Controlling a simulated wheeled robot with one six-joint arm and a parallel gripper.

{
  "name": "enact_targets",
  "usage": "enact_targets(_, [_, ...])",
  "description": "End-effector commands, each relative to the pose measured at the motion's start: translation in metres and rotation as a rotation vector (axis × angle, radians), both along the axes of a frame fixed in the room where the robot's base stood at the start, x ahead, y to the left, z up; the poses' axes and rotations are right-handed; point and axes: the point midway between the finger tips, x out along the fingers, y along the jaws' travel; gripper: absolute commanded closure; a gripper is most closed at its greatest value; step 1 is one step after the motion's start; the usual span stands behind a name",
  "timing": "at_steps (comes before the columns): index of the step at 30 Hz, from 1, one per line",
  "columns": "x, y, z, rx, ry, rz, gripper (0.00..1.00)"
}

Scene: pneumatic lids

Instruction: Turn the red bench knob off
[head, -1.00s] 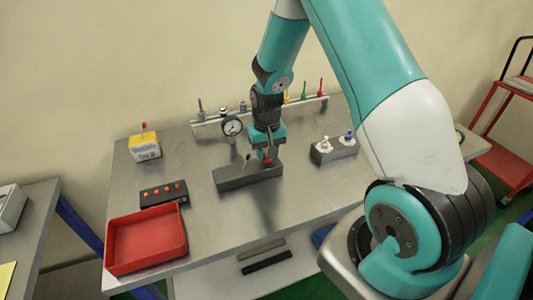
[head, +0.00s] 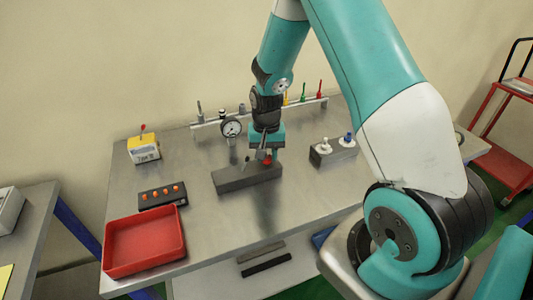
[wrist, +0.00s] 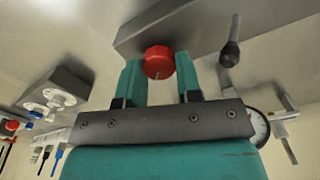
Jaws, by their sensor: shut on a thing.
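The red knob (head: 267,162) sits on the right part of a dark grey block (head: 235,181) on the bench. My gripper (head: 268,156) points down over that end of the block and is shut on the red knob. In the wrist view the round red knob (wrist: 158,62) lies between the two teal fingers, in front of the grey block (wrist: 190,20). Its far side is hidden. A black-tipped lever (wrist: 230,52) on the same block stands just beside the right finger.
A pressure gauge (head: 231,127) and a rail with coloured handles stand behind. A grey block with white and blue knobs (head: 333,150) is to the right. A black strip with orange buttons (head: 162,195), red tray (head: 110,250) and yellow box (head: 143,149) are left.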

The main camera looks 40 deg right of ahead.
Motion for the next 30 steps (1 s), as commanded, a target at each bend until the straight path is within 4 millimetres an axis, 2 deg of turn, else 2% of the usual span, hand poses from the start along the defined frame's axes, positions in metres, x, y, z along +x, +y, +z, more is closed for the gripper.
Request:
enact_targets(1, [0.002, -0.002, 0.002, -0.005, -0.007, -0.004, 0.91])
enact_targets(2, [0.002, -0.002, 0.002, -0.005, -0.007, -0.004, 0.61])
enact_targets(4, [0.002, -0.002, 0.002, -0.005, -0.007, -0.003, 0.45])
enact_targets(5, [0.002, -0.002, 0.001, -0.004, -0.006, -0.003, 0.42])
enact_targets(13, [0.001, -0.001, 0.002, -0.002, -0.003, 0.000, 0.42])
enact_targets(17, [0.002, -0.001, 0.011, -0.002, -0.007, 0.000, 0.42])
enact_targets(20, [0.002, -0.001, 0.029, -0.003, -0.009, 0.000, 0.42])
enact_targets(30, [0.002, -0.001, 0.115, -0.004, -0.011, -0.001, 0.42])
